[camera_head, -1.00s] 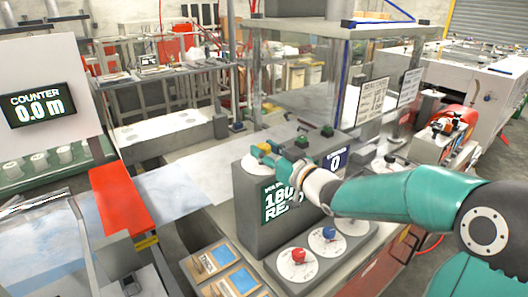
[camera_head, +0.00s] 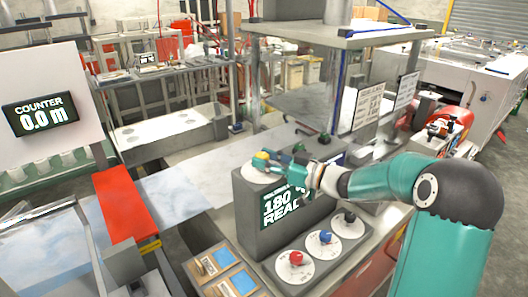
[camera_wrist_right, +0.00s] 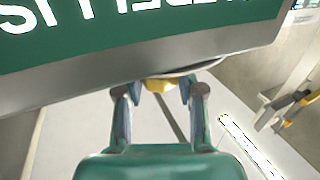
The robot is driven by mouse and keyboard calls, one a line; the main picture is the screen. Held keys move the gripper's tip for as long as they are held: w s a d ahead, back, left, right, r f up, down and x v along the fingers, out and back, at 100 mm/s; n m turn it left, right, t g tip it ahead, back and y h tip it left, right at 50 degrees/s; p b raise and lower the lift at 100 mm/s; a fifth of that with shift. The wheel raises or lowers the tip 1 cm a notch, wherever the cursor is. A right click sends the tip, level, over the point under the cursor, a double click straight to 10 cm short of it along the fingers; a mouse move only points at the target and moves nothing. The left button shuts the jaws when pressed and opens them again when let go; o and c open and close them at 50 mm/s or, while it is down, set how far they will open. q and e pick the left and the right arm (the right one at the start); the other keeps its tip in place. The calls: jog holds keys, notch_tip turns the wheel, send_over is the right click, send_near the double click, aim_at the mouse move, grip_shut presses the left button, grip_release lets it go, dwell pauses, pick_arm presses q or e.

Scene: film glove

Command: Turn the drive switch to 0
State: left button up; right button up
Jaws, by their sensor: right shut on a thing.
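A grey console (camera_head: 255,215) stands in the middle of the head view. On its top is a white dial (camera_head: 250,175) with a yellow knob (camera_head: 262,155). My right gripper (camera_head: 270,161) is shut on the yellow knob. In the right wrist view the yellow knob (camera_wrist_right: 158,85) shows between the fingers, partly hidden by the panel edge. Red (camera_head: 296,258), blue (camera_head: 325,237) and black (camera_head: 349,217) knobs sit on white dials on a lower ledge. I cannot read which is the drive switch. My left gripper is not in view.
A counter sign (camera_head: 40,113) at left reads "0.0 m". Two blue-marked cards (camera_head: 215,262) lie beside the ledge. A framed glass enclosure (camera_head: 300,95) stands behind the console.

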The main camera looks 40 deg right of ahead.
jog(key=n+y+p, duration=0.1)
jog(key=n+g+y+p, duration=0.1)
jog(key=y, duration=0.1)
jog(key=shift+w+d+r+g, duration=0.1)
jog(key=shift+d+r+g, duration=0.1)
jog(key=shift+g, duration=0.1)
jog(key=shift+f+n+g+y, duration=0.15)
jog(key=shift+n+g+y, duration=0.65)
jog(key=shift+n+y, duration=0.55)
jog(key=shift+y, duration=0.35)
jog(key=o, duration=1.2)
jog(key=shift+w, duration=0.1)
jog(key=shift+c, duration=0.2)
jog(key=shift+d, duration=0.1)
jog(key=v, duration=1.2)
